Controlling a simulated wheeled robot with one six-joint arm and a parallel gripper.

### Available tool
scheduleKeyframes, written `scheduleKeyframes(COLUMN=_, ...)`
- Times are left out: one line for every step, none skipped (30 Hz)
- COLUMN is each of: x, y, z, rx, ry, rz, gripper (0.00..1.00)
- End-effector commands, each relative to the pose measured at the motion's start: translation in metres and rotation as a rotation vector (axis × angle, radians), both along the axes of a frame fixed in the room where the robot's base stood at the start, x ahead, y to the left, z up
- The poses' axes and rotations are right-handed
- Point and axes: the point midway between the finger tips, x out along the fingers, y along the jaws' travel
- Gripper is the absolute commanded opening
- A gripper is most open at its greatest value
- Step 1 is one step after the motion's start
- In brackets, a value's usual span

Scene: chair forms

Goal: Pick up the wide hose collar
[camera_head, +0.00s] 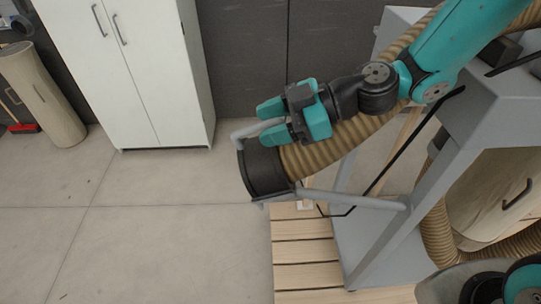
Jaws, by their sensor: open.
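The wide hose collar (263,172) is a black, wide ring at the end of a ribbed tan hose (325,148). It sits just below and left of my gripper in the head view. A grey metal bracket runs by its upper and lower edges. My gripper (266,121) is teal and black, with its two fingers apart and pointing left. Its lower finger overlaps the upper edge of the collar in the picture; I cannot tell whether they touch.
A grey metal frame (375,245) stands at the right, with the hose passing behind my arm. A slatted wooden pallet (303,252) lies below the collar. A white cabinet (160,80) and a beige cylinder (42,95) stand at the back left. The left floor is clear.

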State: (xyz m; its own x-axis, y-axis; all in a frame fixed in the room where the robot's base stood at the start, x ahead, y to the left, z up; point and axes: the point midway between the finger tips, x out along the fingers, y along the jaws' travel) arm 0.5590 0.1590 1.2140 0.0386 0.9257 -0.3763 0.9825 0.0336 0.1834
Motion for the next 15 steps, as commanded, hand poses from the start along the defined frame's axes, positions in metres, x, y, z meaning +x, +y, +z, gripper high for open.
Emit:
scheduleKeyframes(x=-0.0003, y=0.0034, z=-0.0009, rx=0.000, ry=0.001, rz=0.002, gripper=0.48)
scheduleKeyframes(x=-0.0002, y=0.0043, z=-0.0016, rx=0.000, ry=0.001, rz=0.001, gripper=0.48)
scheduleKeyframes(x=0.0000, y=0.0049, z=-0.0023, rx=0.000, ry=0.001, rz=0.000, gripper=0.48)
scheduleKeyframes(x=0.0002, y=0.0051, z=-0.0024, rx=0.000, ry=0.001, rz=-0.001, gripper=0.48)
scheduleKeyframes(x=0.0003, y=0.0050, z=-0.0026, rx=0.000, ry=0.001, rz=-0.001, gripper=0.48)
scheduleKeyframes(x=0.0003, y=0.0049, z=-0.0025, rx=0.000, ry=0.001, rz=-0.001, gripper=0.48)
scheduleKeyframes(x=0.0003, y=0.0048, z=-0.0025, rx=0.000, ry=0.001, rz=-0.001, gripper=0.48)
scheduleKeyframes(x=0.0003, y=0.0048, z=-0.0025, rx=0.000, ry=0.001, rz=-0.001, gripper=0.48)
scheduleKeyframes(x=0.0003, y=0.0047, z=-0.0024, rx=0.000, ry=0.001, rz=-0.001, gripper=0.44)
scheduleKeyframes(x=0.0003, y=0.0047, z=-0.0024, rx=0.000, ry=0.000, rz=-0.001, gripper=0.37)
scheduleKeyframes(x=0.0003, y=0.0047, z=-0.0024, rx=0.000, ry=0.000, rz=-0.001, gripper=0.30)
scheduleKeyframes(x=0.0003, y=0.0046, z=-0.0024, rx=0.000, ry=0.000, rz=-0.001, gripper=0.21)
scheduleKeyframes(x=0.0003, y=0.0046, z=-0.0024, rx=0.000, ry=0.000, rz=-0.001, gripper=0.14)
scheduleKeyframes(x=0.0003, y=0.0046, z=-0.0024, rx=0.000, ry=0.000, rz=-0.001, gripper=0.07)
scheduleKeyframes(x=0.0003, y=0.0046, z=-0.0024, rx=0.000, ry=0.000, rz=-0.001, gripper=0.00)
